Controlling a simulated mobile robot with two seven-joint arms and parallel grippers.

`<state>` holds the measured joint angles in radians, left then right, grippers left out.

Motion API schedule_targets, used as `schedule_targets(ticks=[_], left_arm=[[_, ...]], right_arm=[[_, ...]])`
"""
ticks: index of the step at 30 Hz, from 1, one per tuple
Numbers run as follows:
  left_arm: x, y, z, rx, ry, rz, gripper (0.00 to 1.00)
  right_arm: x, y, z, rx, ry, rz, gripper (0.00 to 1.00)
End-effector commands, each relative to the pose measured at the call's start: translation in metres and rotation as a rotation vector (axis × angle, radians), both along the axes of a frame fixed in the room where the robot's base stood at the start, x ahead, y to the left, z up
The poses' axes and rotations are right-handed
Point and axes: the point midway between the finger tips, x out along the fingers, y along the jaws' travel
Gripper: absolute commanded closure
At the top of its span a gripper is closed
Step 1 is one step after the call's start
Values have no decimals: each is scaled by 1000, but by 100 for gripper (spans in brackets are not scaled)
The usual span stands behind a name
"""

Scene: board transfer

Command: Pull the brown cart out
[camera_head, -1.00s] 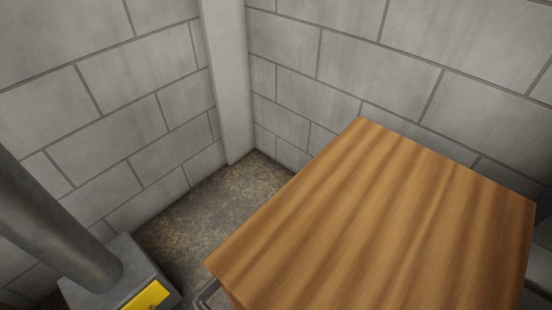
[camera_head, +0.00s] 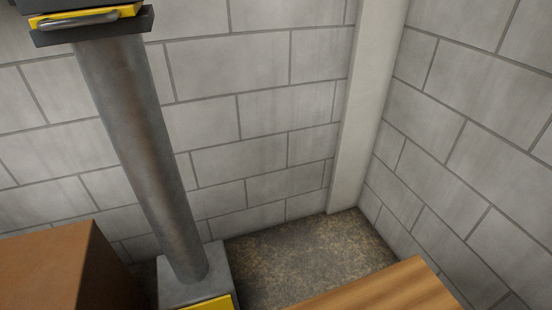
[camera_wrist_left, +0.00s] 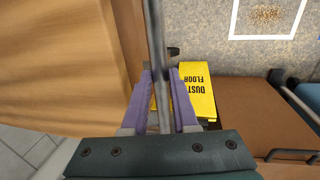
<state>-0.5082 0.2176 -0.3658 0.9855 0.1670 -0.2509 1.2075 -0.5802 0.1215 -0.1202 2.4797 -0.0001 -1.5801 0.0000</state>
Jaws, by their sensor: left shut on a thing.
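In the left wrist view, my left gripper (camera_wrist_left: 161,72), with two purple fingers, is shut on a grey metal bar (camera_wrist_left: 155,35). The bar runs beside a wood-grained block (camera_wrist_left: 60,75), whose top also shows at the bottom of the head view (camera_head: 385,290). A plain brown box-like body (camera_wrist_left: 250,118), with dark handle rails at its right, is in the wrist view. A brown box top (camera_head: 45,265) shows at the lower left of the head view. I cannot tell which cart the bar belongs to. My right gripper is in neither view.
A grey post (camera_head: 145,170) on a block base with a yellow panel stands by the block wall (camera_head: 250,130). A yellow floor sign (camera_wrist_left: 198,92) lies near my fingers. Bare speckled floor (camera_head: 305,255) shows in the wall corner.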

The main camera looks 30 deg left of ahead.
Motion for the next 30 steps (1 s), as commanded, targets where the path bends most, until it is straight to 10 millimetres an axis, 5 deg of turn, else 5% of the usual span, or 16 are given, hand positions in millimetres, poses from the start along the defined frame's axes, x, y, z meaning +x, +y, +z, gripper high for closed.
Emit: schedule_targets(ticks=[16, 17, 18, 24, 30], left_arm=[[-7, 6, -2, 2, 1, 0, 100], [-7, 6, -2, 1, 0, 0, 71], [-7, 6, -2, 1, 0, 0, 66], [-6, 5, -1, 0, -2, 0, 44], [-6, 5, -1, -2, -2, 0, 43]], right_arm=[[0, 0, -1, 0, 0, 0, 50], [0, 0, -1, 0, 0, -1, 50], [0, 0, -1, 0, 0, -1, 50], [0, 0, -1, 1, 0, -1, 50], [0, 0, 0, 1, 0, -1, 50]])
